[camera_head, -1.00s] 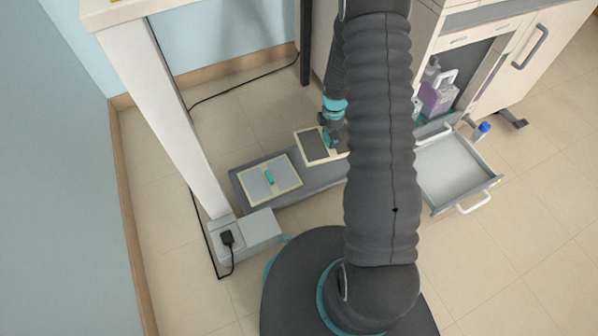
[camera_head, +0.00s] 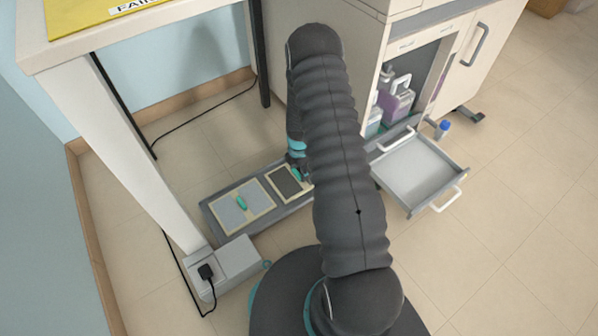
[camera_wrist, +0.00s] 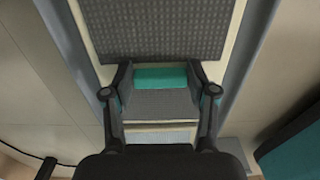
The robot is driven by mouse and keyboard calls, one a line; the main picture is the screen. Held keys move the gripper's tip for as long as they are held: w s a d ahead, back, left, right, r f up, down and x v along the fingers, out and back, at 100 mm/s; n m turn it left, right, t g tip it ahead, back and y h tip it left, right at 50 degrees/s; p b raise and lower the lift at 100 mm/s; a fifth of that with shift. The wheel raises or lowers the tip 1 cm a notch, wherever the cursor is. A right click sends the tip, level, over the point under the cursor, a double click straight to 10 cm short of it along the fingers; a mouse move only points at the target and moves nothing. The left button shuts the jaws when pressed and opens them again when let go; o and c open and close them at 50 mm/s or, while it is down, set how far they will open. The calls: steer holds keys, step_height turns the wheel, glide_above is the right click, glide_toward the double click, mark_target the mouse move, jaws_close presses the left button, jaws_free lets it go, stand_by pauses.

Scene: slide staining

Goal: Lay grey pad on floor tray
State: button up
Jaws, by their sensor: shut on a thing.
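The grey pad (camera_head: 284,182) is dark and textured, with a teal grip (camera_wrist: 160,77) across it. It is over the right cream-bordered area of the long grey floor tray (camera_head: 207,212), within its border in both views; I cannot tell whether it is touching the tray. My gripper (camera_wrist: 160,98) is shut on the teal grip, one finger at each end. In the head view my arm hides most of the gripper and the pad's right side. A lighter pad (camera_head: 231,210) with a green grip lies in the tray's left area.
An open drawer (camera_head: 415,170) juts out at the right, below a cabinet holding bottles. A blue-capped bottle (camera_head: 442,130) stands behind it. Open floor lies to the right.

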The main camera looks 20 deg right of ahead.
steer(key=shift+f, duration=0.25)
steer(key=o, duration=1.2)
